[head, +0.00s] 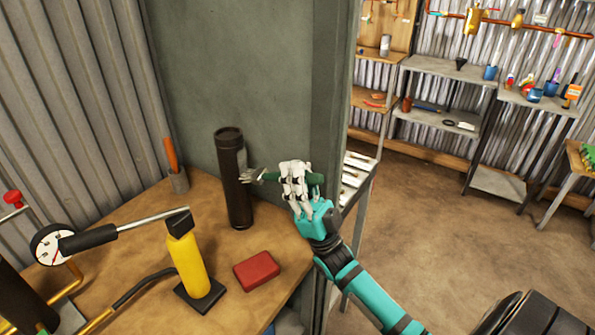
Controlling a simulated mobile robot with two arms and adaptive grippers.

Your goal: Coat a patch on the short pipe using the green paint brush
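The short pipe (234,190) is a dark cylinder standing upright on the wooden bench, close to the grey-green panel. My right gripper (292,182) is shut on the green paint brush (271,177), to the right of the pipe. The brush is roughly level; its green handle shows on both sides of the fingers. Its pale head points left at the pipe's upper right side. The head is at or very near the pipe; I cannot tell whether it touches. No coated patch can be made out on the pipe. My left gripper is not in view.
On the bench (140,212) stand a yellow hand pump (187,262) with a long lever, a red block (257,271), a dial gauge (50,244) and a cup (179,181) with an orange-handled tool. The panel (250,90) rises behind the pipe. Open floor (440,230) lies right.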

